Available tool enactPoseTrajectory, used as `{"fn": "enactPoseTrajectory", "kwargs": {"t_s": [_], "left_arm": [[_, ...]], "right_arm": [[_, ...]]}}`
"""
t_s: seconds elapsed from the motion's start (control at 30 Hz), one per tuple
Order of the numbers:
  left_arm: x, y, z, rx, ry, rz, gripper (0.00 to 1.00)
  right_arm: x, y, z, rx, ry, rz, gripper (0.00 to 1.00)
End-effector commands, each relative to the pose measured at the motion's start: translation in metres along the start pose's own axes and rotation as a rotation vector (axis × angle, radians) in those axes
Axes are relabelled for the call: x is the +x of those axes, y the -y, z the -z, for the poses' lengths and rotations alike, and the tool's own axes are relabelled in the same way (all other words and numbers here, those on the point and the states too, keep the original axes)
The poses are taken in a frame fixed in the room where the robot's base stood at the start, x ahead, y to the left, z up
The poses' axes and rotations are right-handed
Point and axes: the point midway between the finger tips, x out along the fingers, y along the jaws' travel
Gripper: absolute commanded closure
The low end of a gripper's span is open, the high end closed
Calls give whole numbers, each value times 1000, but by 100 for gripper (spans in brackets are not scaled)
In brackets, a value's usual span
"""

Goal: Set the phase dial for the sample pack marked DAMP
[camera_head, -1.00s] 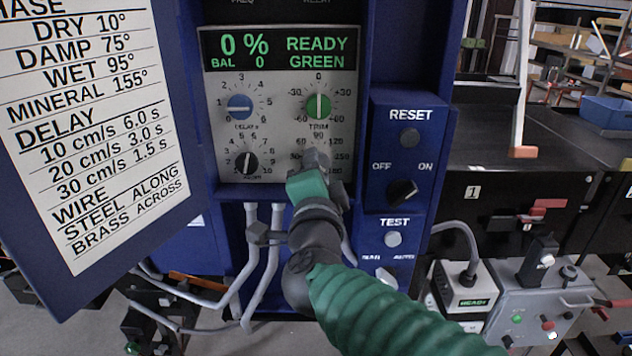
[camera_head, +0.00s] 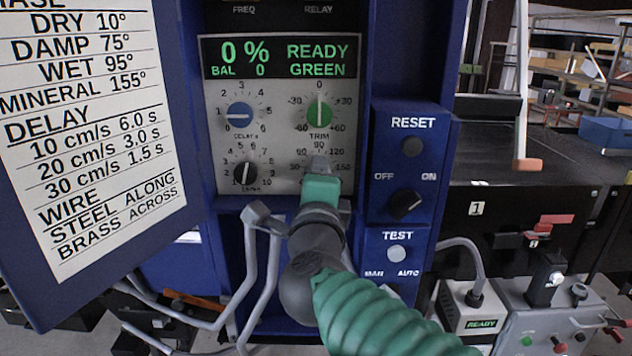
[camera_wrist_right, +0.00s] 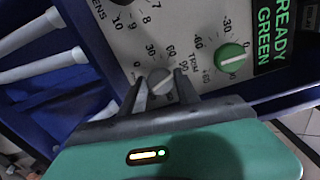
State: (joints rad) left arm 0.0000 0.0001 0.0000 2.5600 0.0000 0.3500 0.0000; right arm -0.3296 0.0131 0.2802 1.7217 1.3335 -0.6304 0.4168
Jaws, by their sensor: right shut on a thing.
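The phase dial is a small grey knob at the lower right of the control panel (camera_head: 275,140), its scale running from 0 upward past 90. My right gripper (camera_head: 320,178) covers most of it in the head view. In the right wrist view the grey knob (camera_wrist_right: 160,80) sits between the two dark jaws of my right gripper (camera_wrist_right: 162,92), which are shut on it. I cannot read its exact setting. The printed card (camera_head: 95,130) at left lists DRY 10°, DAMP 75°, WET 95° and MINERAL 155°. My left gripper and the sample pack marked DAMP are not in view.
The green trim knob (camera_head: 319,111) is just above, the blue delay knob (camera_head: 240,115) upper left, and a black knob (camera_head: 245,173) left. The display (camera_head: 280,57) reads 0 %, READY, GREEN. RESET and TEST buttons and an OFF/ON switch (camera_head: 405,204) stand at right. Grey tubes (camera_head: 272,280) hang below.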

Motion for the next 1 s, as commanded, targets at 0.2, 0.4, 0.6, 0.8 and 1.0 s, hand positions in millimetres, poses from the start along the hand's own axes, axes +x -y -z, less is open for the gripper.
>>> {"fn": "enactPoseTrajectory", "kwargs": {"t_s": [0.2,0.4,0.6,0.8,1.0], "left_arm": [[1,0,0,0,0,0,64],[1,0,0,0,0,0,64],[0,0,0,0,0,0,64],[1,0,0,0,0,0,64],[2,0,0,0,0,0,64]], "right_arm": [[1,-9,0,-1,1,-15,100],[1,-8,0,-1,1,-14,48],[1,-5,0,-2,0,-9,41],[-3,-3,0,-1,1,-5,41],[-41,-1,-1,-2,3,-2,41]]}}
